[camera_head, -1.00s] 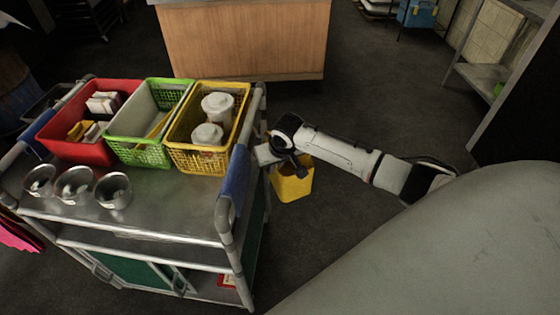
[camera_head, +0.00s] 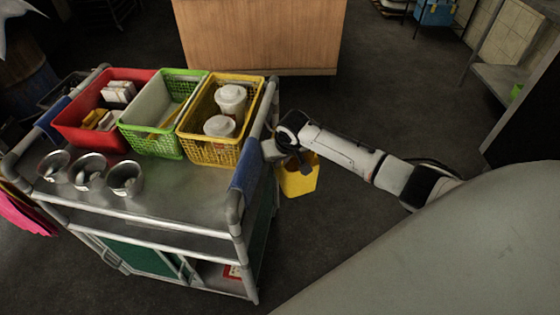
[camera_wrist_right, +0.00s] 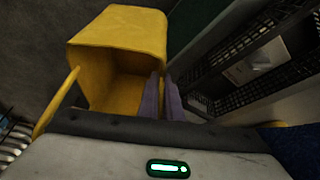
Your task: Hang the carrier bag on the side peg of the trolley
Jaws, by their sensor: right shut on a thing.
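The yellow carrier bag (camera_head: 298,180) hangs below my right gripper (camera_head: 280,150), just right of the trolley (camera_head: 190,200) and apart from the floor. In the right wrist view the bag (camera_wrist_right: 120,28) is open at its mouth, with a handle loop at left. The right gripper's purple fingers (camera_wrist_right: 162,98) are close together in front of the bag's mouth. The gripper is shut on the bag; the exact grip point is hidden. The trolley's side peg cannot be made out. My left gripper is not in view.
Red (camera_head: 85,135), green (camera_head: 150,140) and yellow (camera_head: 205,150) baskets stand on the trolley, with metal cups (camera_head: 88,172) in front. A blue cloth (camera_head: 246,168) covers part of the right rail. A wooden counter (camera_head: 260,35) stands behind. Floor right of the bag is clear.

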